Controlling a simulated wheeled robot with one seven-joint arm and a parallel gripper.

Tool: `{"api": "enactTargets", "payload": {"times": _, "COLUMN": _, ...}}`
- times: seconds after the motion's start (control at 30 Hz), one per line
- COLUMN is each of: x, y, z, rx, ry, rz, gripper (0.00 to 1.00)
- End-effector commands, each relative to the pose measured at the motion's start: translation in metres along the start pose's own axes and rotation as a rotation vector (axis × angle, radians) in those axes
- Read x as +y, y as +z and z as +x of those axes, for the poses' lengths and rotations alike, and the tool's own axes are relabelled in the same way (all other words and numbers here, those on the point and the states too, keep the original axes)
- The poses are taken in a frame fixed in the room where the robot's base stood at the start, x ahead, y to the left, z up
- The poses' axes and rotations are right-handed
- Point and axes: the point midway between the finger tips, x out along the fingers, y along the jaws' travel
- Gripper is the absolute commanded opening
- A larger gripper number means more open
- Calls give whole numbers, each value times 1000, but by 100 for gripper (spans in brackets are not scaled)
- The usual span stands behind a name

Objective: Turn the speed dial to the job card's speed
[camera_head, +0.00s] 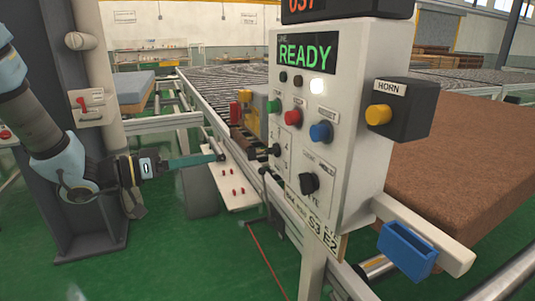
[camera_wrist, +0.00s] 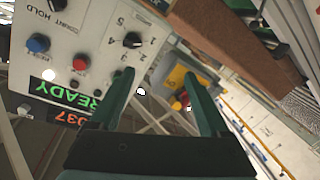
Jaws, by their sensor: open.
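The speed dial (camera_head: 274,150) is a small black knob on the left part of the white control panel (camera_head: 345,120). In the wrist view the dial (camera_wrist: 132,40) appears upside down, with numbers around it; I cannot clearly read its pointer. The job card (camera_head: 324,234) at the panel's lower edge reads "S3 E2". My gripper (camera_head: 218,157) is left of the dial and apart from it. In the wrist view my gripper (camera_wrist: 160,82) is open and empty, and the dial is just beyond the left finger's tip.
A larger black knob (camera_head: 309,182) sits below right of the dial; green, red and blue buttons are above. A horn box (camera_head: 402,108) and blue holder (camera_head: 407,248) jut out at right. A brown mattress (camera_head: 465,150) lies behind the panel.

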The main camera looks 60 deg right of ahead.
Motion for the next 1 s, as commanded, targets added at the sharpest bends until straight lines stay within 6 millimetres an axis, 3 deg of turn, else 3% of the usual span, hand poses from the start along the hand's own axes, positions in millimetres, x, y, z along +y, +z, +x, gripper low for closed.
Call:
{"api": "enactTargets", "payload": {"times": 0.1, "x": 26, "y": 7, "z": 15, "rx": -1, "ry": 138, "rz": -34, "gripper": 80}}
{"api": "enactTargets", "payload": {"times": 0.2, "x": 35, "y": 7, "z": 21, "rx": -1, "ry": 176, "rz": -43, "gripper": 80}}
{"api": "enactTargets", "payload": {"times": 0.37, "x": 40, "y": 6, "z": 41, "rx": -2, "ry": 178, "rz": -45, "gripper": 80}}
{"api": "enactTargets", "payload": {"times": 0.7, "x": 50, "y": 6, "z": 100, "rx": -2, "ry": 175, "rz": -42, "gripper": 80}}
{"api": "enactTargets", "payload": {"times": 1.0, "x": 52, "y": 7, "z": 123, "rx": 0, "ry": 172, "rz": -40, "gripper": 80}}
